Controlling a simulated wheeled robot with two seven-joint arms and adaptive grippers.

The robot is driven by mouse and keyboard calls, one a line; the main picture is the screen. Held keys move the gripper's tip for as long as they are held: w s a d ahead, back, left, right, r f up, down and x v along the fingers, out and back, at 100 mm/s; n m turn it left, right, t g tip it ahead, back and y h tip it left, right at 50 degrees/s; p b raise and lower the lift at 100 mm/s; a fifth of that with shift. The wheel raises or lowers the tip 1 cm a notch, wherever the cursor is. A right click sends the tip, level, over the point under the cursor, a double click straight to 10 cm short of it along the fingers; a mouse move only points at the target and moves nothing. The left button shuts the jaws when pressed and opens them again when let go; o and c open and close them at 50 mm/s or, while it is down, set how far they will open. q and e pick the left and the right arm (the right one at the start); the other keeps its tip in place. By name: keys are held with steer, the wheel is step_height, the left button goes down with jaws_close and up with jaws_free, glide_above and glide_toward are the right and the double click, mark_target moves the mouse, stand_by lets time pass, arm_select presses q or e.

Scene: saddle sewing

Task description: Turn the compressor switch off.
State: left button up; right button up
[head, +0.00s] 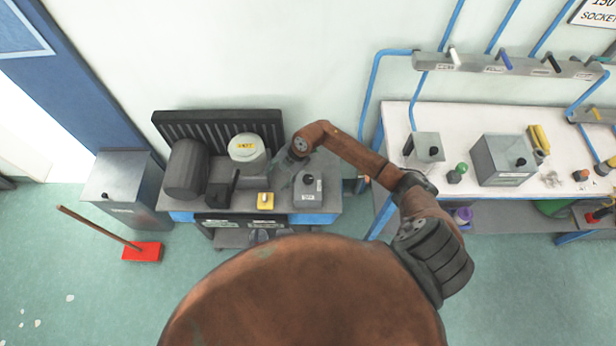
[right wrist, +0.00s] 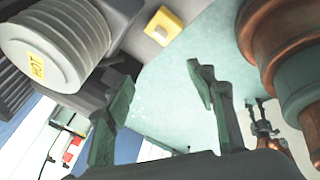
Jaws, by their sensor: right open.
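A dark grey cylinder (head: 186,170), possibly the compressor, lies on the small bench at the left in the head view. Beside it is a dark box with an upright black lever (head: 221,190). A small yellow box with a pale knob (head: 265,200) sits at the bench's front, and also shows in the right wrist view (right wrist: 163,25). A grey box with a black knob (head: 308,190) is to its right. No readable label tells which is the compressor switch. My right gripper (head: 284,172) is over the bench between the pot and the grey box. Its fingers are apart and empty in the wrist view (right wrist: 160,78).
A pale ribbed pot marked HOT (head: 245,150) stands close to my right gripper. A dark ribbed panel (head: 215,122) backs the bench. A white workbench (head: 455,120) with boxes is at right.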

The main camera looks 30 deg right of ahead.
mark_target(308, 178)
steer(key=d+h, duration=0.1)
steer(key=d, duration=0.3)
steer(key=d+f+m+g+h, duration=0.1)
steer(key=d+h, duration=0.1)
steer(key=d, duration=0.2)
steer(key=s+d+f+m+g+h, duration=0.1)
steer(key=d, duration=0.3)
steer(key=shift+s+d+h, duration=0.1)
steer(key=shift+d+h, duration=0.15)
steer(key=shift+h, duration=0.15)
step_height(308, 178, down, 6)
steer(key=shift+f, duration=0.7)
steer(key=shift+c, duration=0.4)
steer(key=c, duration=1.1)
